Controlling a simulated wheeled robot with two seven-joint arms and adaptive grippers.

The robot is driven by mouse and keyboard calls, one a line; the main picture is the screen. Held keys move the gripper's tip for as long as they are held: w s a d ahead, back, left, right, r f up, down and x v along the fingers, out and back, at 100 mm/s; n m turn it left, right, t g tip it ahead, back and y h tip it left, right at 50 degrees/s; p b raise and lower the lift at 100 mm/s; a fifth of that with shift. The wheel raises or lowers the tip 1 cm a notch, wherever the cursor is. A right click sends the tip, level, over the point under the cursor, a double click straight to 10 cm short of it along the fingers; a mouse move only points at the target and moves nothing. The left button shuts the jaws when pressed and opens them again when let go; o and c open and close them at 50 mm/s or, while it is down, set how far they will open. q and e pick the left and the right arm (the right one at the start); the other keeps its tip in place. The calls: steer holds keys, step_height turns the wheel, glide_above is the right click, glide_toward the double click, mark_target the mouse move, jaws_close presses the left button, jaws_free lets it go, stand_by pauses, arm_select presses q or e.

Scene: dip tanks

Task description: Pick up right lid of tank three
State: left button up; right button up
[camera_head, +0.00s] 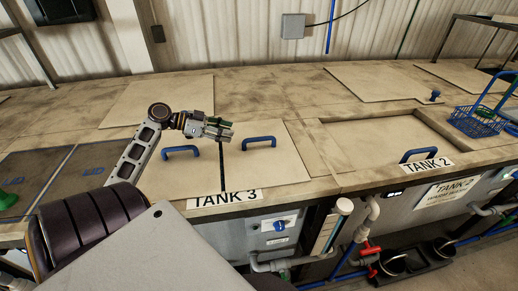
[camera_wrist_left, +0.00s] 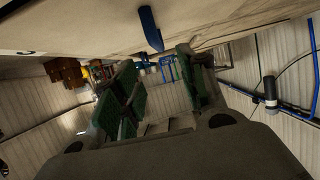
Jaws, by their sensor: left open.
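Tank three carries a "TANK 3" label (camera_head: 224,197) on its front edge. Its right lid (camera_head: 268,167) is a flat beige panel lying on the tank, with a blue bar handle (camera_head: 258,142). The left lid (camera_head: 182,177) lies beside it across a narrow dark gap and has its own blue handle (camera_head: 180,152). My left gripper (camera_head: 228,130) is open and empty, above the lids near the gap, left of the right lid's handle. In the left wrist view, the green-padded fingers (camera_wrist_left: 157,66) are apart, and a blue handle (camera_wrist_left: 150,29) shows beyond them, not between them. My right gripper is not visible.
Tank two, at the right, has a recessed top and a blue handle (camera_head: 418,155) near its "TANK 2" label (camera_head: 428,165). A blue wire basket (camera_head: 478,121) stands at the far right. A loose beige panel (camera_head: 385,83) lies behind. Dark lids (camera_head: 85,173) lie at left.

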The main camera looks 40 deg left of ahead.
mark_target(259, 139)
arm_select(q)
steer(key=shift+w+f, duration=0.1)
steer(key=shift+w+d+f, duration=0.3)
steer(key=shift+w+d, duration=0.05)
steer(key=shift+w, duration=0.15)
steer(key=b+x, duration=0.2)
steer(key=x, duration=0.4)
steer(key=shift+w+d+f, duration=0.1)
steer(key=shift+w+d, duration=0.2)
steer(key=shift+w, duration=0.05)
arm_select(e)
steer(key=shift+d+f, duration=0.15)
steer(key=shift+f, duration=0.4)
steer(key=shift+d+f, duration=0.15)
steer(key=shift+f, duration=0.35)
arm_select(q)
steer(key=shift+b+x, duration=0.4)
steer(key=shift+x, duration=1.3)
steer(key=shift+w+d+f, duration=0.4)
steer(key=shift+w+d, duration=0.1)
steer(key=shift+d, duration=0.2)
steer(key=shift+w, duration=0.1)
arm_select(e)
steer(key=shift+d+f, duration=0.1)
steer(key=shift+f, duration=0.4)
